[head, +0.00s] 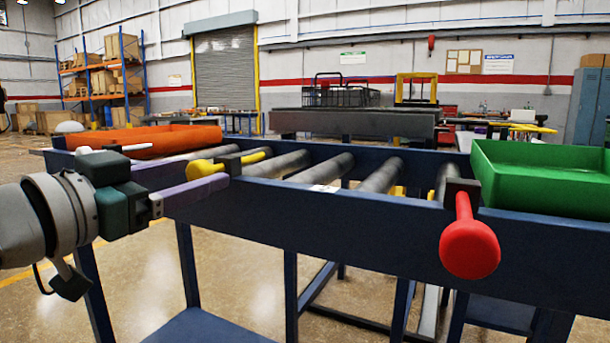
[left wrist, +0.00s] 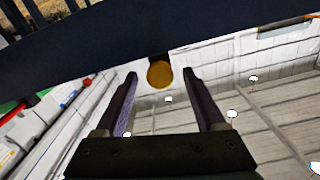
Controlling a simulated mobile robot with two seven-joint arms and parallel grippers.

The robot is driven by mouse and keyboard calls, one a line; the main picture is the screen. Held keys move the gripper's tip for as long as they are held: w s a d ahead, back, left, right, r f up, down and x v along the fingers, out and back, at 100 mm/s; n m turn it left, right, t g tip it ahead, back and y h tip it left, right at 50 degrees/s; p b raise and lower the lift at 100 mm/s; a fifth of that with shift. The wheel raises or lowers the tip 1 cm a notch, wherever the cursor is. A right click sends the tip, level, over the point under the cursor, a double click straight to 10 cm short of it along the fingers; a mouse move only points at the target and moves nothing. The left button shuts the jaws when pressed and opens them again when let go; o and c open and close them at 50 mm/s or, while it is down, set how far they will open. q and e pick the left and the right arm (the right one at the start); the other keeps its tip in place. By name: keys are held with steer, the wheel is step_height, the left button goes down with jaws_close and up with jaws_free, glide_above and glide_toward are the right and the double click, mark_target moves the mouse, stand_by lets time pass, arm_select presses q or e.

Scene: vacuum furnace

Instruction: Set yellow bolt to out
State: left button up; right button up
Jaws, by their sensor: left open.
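The yellow bolt (head: 206,168) sits in a dark bracket on the near rail of the blue roller frame. Its rounded knob is on my side of the rail, and a thin yellow rod shows beyond the bracket. In the left wrist view the round knob end (left wrist: 159,75) lies between the fingertips, with space on both sides. My left gripper (head: 208,177) comes from the left, open, with its purple fingers at the knob. I cannot tell whether either finger touches it. My right gripper is not in view.
A red bolt (head: 469,248) sticks out from the same blue rail (head: 340,216) farther right. A green tray (head: 545,200) is at the right end and an orange tray (head: 150,139) at the left. Grey rollers (head: 330,169) run behind the rail.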

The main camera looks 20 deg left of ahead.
mark_target(233, 164)
arm_select(q)
steer(key=shift+w+d, duration=0.1)
steer(key=shift+w, duration=0.95)
steer(key=shift+c, duration=0.4)
jaws_close()
stand_by(0.3)
